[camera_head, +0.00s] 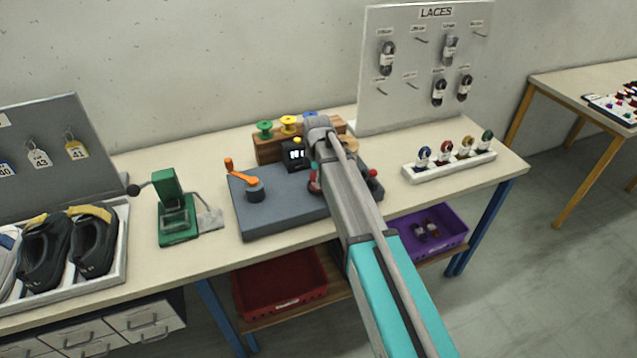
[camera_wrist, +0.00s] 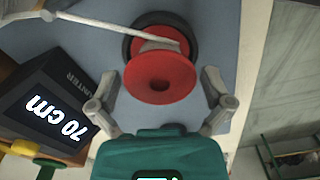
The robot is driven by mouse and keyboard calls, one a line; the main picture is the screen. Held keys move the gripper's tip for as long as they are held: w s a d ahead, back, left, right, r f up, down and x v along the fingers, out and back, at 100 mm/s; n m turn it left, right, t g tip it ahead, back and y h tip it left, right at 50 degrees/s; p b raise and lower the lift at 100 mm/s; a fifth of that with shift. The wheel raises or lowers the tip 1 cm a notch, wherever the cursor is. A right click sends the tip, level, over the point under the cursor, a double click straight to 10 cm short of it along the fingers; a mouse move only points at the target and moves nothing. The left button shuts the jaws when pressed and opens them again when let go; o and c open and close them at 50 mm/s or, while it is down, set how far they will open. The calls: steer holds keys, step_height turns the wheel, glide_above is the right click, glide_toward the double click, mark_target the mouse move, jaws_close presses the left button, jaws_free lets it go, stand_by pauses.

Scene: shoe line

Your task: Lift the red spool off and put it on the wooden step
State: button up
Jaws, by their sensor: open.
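The red spool (camera_wrist: 160,77) stands on a dark round base on the blue-grey machine bed in the wrist view, with a pale lace across its middle. In the head view only a red sliver (camera_head: 314,183) shows beside my arm. My gripper (camera_wrist: 160,88) is open, one finger on each side of the spool; I cannot tell whether they touch it. The wooden step (camera_head: 268,152) stands at the back of the table, behind the machine, holding a green spool (camera_head: 265,127), a yellow spool (camera_head: 288,122) and a blue one (camera_head: 310,115), partly hidden by my arm.
The black counter (camera_wrist: 52,105) reading 70 cm stands close beside my gripper. An orange crank (camera_head: 240,173) is on the left of the machine bed (camera_head: 285,205). A lace board (camera_head: 420,70) and a white spool rack (camera_head: 450,165) stand to the right.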

stand_by(0.3)
steer(key=c, duration=1)
steer(key=shift+r, duration=0.15)
steer(key=shift+c, duration=0.2)
step_height(320, 180, up, 3)
steer(key=p, duration=0.3)
steer(key=s+d+r+p, duration=0.3)
steer(key=s+r+p, duration=0.6)
steer(key=s, duration=0.4)
steer(key=shift+s+d+r+p, duration=0.2)
steer(key=shift+s+r+p, duration=0.15)
steer(key=shift+p, duration=0.15)
